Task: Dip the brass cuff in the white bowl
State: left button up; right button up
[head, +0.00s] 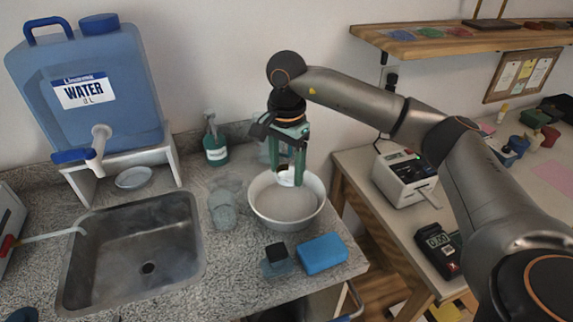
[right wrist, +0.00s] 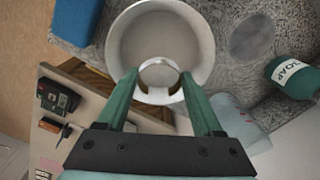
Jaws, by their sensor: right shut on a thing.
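The white bowl (head: 259,208) stands on the speckled counter to the right of the sink, with a greyish, even surface inside. It also shows in the right wrist view (right wrist: 203,40). My right gripper (head: 287,180) points down over the bowl, its green fingers shut on the brass cuff. The cuff (right wrist: 160,64) is a pale, shiny open ring between the fingertips in the right wrist view; in the head view only a small pale piece shows between the fingers. It is over or inside the bowl; I cannot tell whether it touches the contents. My left gripper is not in view.
A blue sponge (head: 322,253) and a small dark-topped bottle (head: 277,257) are in front of the bowl. A clear glass (head: 223,210) stands to its left, a soap bottle (head: 215,142) behind. The sink (head: 130,255) and water tank (head: 85,90) are further left.

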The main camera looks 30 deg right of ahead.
jog(key=b, duration=0.5)
send_over(286, 206)
jog(key=shift+f, duration=4.1)
jog(key=shift+r, duration=0.1)
